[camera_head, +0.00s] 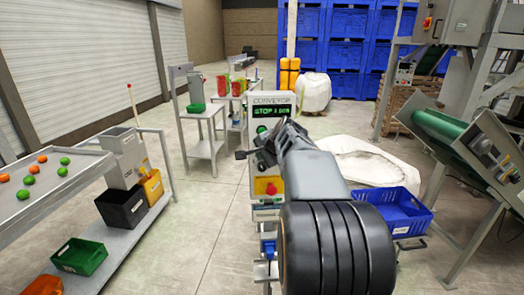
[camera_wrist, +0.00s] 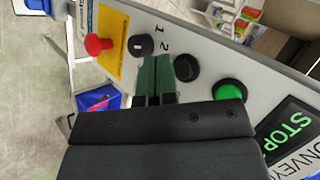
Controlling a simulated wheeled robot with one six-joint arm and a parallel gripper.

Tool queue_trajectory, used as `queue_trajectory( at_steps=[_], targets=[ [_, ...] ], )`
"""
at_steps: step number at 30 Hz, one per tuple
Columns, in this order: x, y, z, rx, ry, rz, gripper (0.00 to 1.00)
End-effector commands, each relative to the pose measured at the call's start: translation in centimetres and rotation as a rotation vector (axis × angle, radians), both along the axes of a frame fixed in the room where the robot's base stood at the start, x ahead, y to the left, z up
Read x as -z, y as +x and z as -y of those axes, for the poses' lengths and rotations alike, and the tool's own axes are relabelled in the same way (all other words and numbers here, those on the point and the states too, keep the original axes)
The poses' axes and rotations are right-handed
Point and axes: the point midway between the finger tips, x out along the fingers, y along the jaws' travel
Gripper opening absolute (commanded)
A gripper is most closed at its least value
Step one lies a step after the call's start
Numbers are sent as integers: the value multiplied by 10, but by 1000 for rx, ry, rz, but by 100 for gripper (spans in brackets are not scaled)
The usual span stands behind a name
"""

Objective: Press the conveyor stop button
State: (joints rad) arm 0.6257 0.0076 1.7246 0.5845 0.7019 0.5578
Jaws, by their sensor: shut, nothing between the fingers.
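The conveyor control panel (camera_head: 272,99) stands ahead, with a dark screen (camera_wrist: 291,125) showing green "STOP" letters. A red mushroom button (camera_wrist: 97,44) sits on a yellow plate; it also shows in the head view (camera_head: 270,187). Beside it are a black knob (camera_wrist: 141,45) marked 1 and 2, a round black button (camera_wrist: 187,67) and a green button (camera_wrist: 229,91). I cannot tell which one is the stop button. My gripper (camera_wrist: 155,62) is shut and empty, its tips over the panel between the knob and the black button. Contact cannot be told. My arm hides part of the panel in the head view.
A sorting table (camera_head: 55,190) with balls and bins is at left. Small stands (camera_head: 205,115) with coloured goods are behind. A blue crate (camera_head: 395,212) and a green inclined conveyor (camera_head: 440,128) are at right. Open floor (camera_head: 205,225) lies left of the panel.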

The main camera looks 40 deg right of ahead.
Motion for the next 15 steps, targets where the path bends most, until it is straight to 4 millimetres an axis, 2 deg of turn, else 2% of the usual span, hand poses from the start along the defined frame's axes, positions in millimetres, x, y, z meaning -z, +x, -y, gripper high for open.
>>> queue_trajectory(
  at_steps=[9,15],
  targets=[
    [1,-26,-15,1,-1,1,0],
    [1,-34,-20,1,-1,0,0]
  ],
)
